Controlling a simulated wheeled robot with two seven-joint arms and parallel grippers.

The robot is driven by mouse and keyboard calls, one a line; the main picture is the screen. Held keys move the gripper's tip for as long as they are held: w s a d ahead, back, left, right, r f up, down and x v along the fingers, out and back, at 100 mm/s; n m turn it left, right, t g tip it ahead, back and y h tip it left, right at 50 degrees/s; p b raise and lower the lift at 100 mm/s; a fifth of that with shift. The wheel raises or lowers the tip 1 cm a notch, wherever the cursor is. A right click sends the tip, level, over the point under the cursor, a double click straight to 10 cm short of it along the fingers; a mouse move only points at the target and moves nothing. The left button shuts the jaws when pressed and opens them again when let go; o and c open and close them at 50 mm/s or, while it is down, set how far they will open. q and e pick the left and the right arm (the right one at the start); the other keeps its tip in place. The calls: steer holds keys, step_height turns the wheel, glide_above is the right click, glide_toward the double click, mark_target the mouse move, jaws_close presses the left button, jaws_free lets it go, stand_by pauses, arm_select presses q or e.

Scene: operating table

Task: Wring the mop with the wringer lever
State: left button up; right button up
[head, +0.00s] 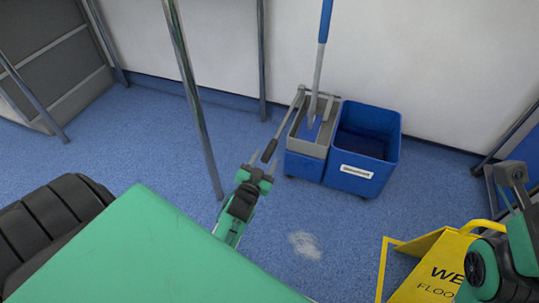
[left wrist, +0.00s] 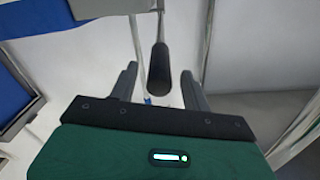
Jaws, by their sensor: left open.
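The mop (head: 319,66) stands nearly upright with a blue grip and grey pole. Its lower end is inside the grey wringer (head: 308,146) on the blue mop bucket (head: 362,180); the mop head is mostly hidden. The wringer lever (head: 283,124) slopes down to the left from the wringer and ends in a black grip. My left gripper (head: 262,168) is open at the black grip. In the left wrist view the black grip (left wrist: 159,75) lies between the open fingers (left wrist: 158,82), with a gap visible on both sides. My right arm shows at the right edge; its jaws are unclear.
A yellow wet-floor sign (head: 440,267) stands at the lower right beside my right arm. A metal pole (head: 190,88) rises left of my left gripper. The white wall (head: 440,70) is behind the bucket. A pale spot (head: 304,244) marks the open blue floor.

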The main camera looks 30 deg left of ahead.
mark_target(269, 151)
arm_select(q)
steer(key=shift+b+x, duration=0.7)
steer(key=shift+x, duration=1.7)
jaws_close()
